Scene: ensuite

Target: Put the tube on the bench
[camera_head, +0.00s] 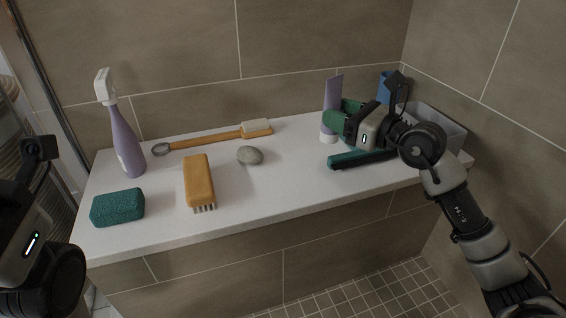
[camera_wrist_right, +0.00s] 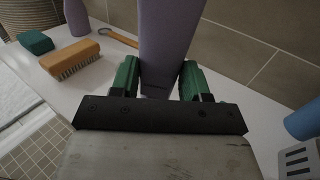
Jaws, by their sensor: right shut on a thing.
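The purple tube (camera_head: 333,92) is upright, with its white cap at the bottom, over the right part of the white bench (camera_head: 285,185). The cap looks at or very near the bench top; I cannot tell whether it touches. My right gripper (camera_head: 345,115) is shut on the tube from the right. In the right wrist view the tube (camera_wrist_right: 168,45) stands between the green fingers (camera_wrist_right: 160,82). My left gripper (camera_head: 30,245) shows only as a body at the lower left; its fingers cannot be made out.
A purple spray bottle (camera_head: 122,140), teal sponge (camera_head: 118,207), wooden brush (camera_head: 199,180), long-handled brush (camera_head: 205,140) and grey stone (camera_head: 250,155) occupy the left and middle. A teal-and-black tool (camera_head: 358,158) lies below my right gripper. A grey basket (camera_head: 440,125) and blue item (camera_head: 383,88) are right.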

